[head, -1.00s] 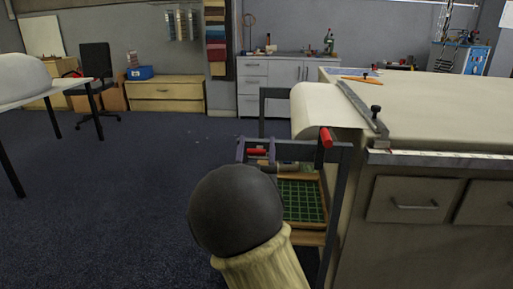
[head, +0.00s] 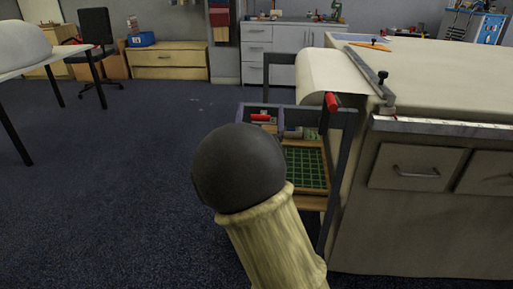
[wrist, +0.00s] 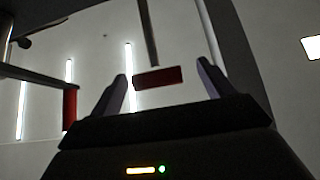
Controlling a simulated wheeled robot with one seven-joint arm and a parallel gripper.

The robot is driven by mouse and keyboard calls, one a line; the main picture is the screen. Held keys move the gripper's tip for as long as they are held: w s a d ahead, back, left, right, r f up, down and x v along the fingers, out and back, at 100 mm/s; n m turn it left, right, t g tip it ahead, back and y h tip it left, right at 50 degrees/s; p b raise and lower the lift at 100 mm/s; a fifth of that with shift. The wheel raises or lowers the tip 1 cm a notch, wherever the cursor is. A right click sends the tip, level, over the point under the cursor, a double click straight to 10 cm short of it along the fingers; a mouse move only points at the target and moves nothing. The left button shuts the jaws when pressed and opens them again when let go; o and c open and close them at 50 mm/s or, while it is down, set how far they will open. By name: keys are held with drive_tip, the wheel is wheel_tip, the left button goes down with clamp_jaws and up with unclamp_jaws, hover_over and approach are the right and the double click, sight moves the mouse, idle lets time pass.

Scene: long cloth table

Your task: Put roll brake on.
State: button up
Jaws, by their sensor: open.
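A roll of pale cloth (head: 318,72) hangs at the left end of the long table, in a dark frame (head: 340,150). A red grip (head: 331,102) sticks out at the frame's near upper corner. A second red piece (head: 261,117) shows lower, at the back left of the frame. I cannot tell which one is the roll brake. My gripper (wrist: 160,82) is open in the wrist view, pointing upward. A red block (wrist: 158,77) on a dark bar appears between its fingers; contact is not clear. A red handle (wrist: 69,108) stands left of the fingers.
The cloth-covered table (head: 450,90) with drawers fills the right side. A metal bar (head: 370,72) lies across its cloth. A green gridded tray (head: 305,167) sits inside the frame. A white table (head: 35,62) and black chair (head: 95,50) stand left. The floor between is clear.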

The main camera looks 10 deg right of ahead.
drive_tip(key=p+v, duration=0.1)
drive_tip(key=v, duration=1.5)
drive_tip(key=shift+s+f+p, duration=0.2)
drive_tip(key=shift+s+p, duration=0.05)
drive_tip(key=shift+p, duration=0.1)
